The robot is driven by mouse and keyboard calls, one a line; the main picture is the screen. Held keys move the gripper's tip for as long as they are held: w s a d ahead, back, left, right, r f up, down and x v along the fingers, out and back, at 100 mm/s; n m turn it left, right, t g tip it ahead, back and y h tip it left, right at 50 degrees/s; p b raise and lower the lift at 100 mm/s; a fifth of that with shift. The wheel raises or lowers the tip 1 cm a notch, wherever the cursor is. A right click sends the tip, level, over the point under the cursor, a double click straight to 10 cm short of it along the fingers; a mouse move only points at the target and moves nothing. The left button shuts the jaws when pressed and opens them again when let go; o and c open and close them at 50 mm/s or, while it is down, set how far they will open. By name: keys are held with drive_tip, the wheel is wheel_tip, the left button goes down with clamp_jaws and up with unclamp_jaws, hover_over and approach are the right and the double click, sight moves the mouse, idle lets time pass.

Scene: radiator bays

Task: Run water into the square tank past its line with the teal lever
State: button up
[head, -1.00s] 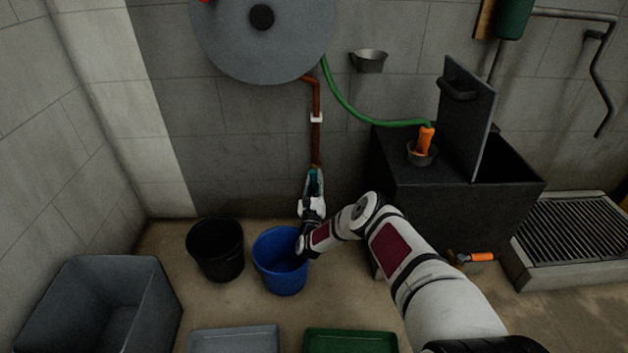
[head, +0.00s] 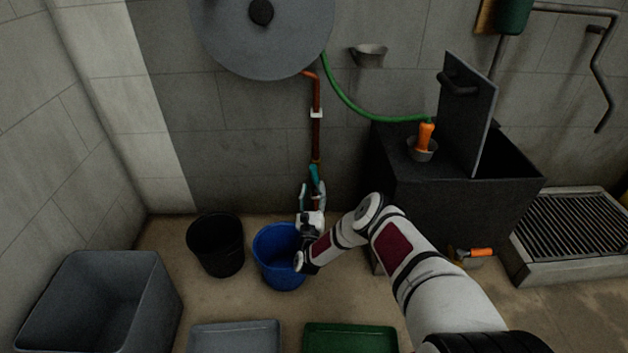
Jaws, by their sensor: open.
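The teal lever (head: 314,174) is at the lower end of the copper pipe on the back wall, slanting a little. My gripper (head: 312,186) is just below it with its fingers spread. The lever's lower end reaches near the right finger; I cannot tell whether they touch. The dark square tank (head: 440,225) stands right of my arm with its lid (head: 470,125) upright. A green hose (head: 360,112) runs from the big grey disc to an orange nozzle (head: 425,136) standing in a small cup on the tank's top. The tank's water level and line cannot be seen.
A blue bucket (head: 280,270) stands below and left of my gripper, beside a black bucket (head: 216,255). A large grey tub (head: 100,275) is at the left. Grey and green trays (head: 350,338) lie in front. An orange-handled valve (head: 480,252) is low on the tank's front.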

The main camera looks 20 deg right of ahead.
drive_tip(key=v, duration=0.5)
drive_tip(key=shift+s+a+f, duration=0.15)
drive_tip(key=shift+s+f, duration=0.05)
drive_tip(key=shift+s, duration=0.1)
